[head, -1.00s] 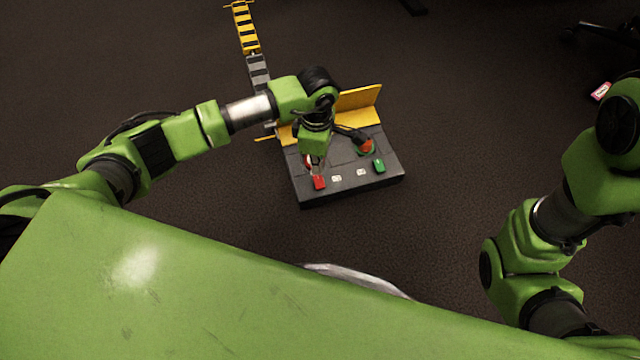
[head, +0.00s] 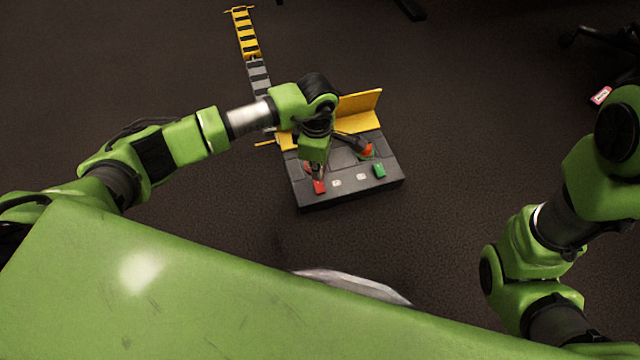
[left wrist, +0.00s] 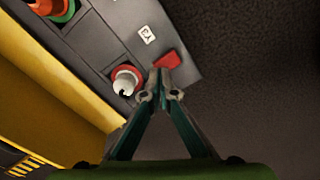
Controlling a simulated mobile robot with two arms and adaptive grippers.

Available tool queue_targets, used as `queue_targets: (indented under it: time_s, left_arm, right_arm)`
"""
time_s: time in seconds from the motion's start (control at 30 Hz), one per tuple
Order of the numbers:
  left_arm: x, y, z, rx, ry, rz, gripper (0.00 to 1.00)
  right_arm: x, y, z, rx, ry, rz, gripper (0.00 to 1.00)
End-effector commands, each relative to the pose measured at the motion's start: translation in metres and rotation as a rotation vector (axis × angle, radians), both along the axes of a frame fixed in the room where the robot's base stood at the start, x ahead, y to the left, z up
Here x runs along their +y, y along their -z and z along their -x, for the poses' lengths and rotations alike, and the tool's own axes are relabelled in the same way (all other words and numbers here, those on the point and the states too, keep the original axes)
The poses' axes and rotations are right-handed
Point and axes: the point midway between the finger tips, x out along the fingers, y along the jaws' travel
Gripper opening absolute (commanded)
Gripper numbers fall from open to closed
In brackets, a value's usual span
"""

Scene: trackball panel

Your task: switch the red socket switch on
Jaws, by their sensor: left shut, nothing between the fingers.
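The red socket switch (head: 319,187) sits at the front left of the dark grey panel (head: 350,194). It also shows in the left wrist view (left wrist: 168,60), just past my fingertips. My left gripper (head: 318,175) is shut and empty, its tips over or against the rear edge of the red switch; contact cannot be told. In the left wrist view the gripper (left wrist: 158,78) hides part of the switch. A white socket with a red ring (left wrist: 127,80) lies beside the fingers. My right gripper is out of view.
A green switch (head: 379,170) and a red-and-green socket with a dark plug (head: 366,151) are on the panel's right. A yellow plate (head: 359,98) stands behind. A yellow-black track (head: 244,32) runs back.

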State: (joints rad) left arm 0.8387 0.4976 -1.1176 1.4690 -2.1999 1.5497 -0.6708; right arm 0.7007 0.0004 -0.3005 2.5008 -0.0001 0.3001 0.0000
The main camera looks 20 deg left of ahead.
Motion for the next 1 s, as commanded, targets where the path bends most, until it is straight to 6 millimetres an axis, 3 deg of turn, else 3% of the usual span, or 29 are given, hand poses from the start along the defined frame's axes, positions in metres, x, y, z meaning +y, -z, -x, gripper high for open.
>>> queue_targets:
  time_s: [1.0]
  left_arm:
    - [-0.0001,0.0078,-0.0001,0.000,0.000,0.000,0.00]
  right_arm:
    - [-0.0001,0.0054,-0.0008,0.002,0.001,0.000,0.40]
